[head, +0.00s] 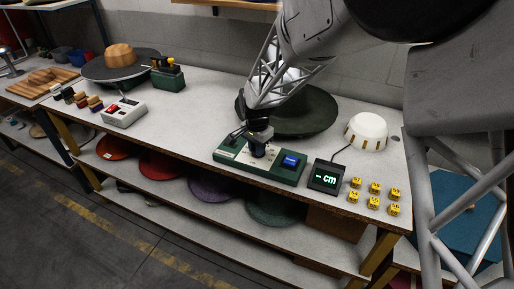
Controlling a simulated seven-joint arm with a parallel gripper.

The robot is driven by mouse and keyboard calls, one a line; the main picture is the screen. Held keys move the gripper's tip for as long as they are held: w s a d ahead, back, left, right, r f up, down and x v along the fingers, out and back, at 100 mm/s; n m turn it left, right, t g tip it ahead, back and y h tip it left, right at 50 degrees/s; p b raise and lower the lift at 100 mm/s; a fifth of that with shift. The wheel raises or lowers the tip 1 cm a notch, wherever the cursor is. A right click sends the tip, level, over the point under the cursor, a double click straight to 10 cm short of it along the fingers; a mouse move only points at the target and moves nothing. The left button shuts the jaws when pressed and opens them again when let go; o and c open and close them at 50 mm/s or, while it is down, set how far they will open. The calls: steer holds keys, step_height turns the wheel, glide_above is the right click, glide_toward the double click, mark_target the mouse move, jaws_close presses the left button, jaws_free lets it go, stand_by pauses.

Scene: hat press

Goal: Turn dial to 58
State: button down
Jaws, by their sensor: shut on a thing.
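A green control panel (228,155) lies on the workbench in the head view. My gripper (258,139) comes down over its middle from above and is shut on the dark dial (257,150) that stands up from the panel. The top of the dial is hidden by the gripper. The markings around the dial are too small to read. A blue button or screen (291,161) is on the right part of the panel. A black display (326,177) to the right of the panel shows "- cm" in green.
Several small yellow numbered blocks (375,188) and a white dome (366,131) are at the right. A dark hat form (309,116) stands behind the panel. A white box with a red switch (123,112) is at the left. The bench is clear between that box and the panel.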

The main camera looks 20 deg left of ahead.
steer(key=c, duration=1)
jaws_free()
steer(key=shift+c, duration=0.2)
steer(key=shift+r, duration=0.15)
steer(key=shift+r, duration=3.75)
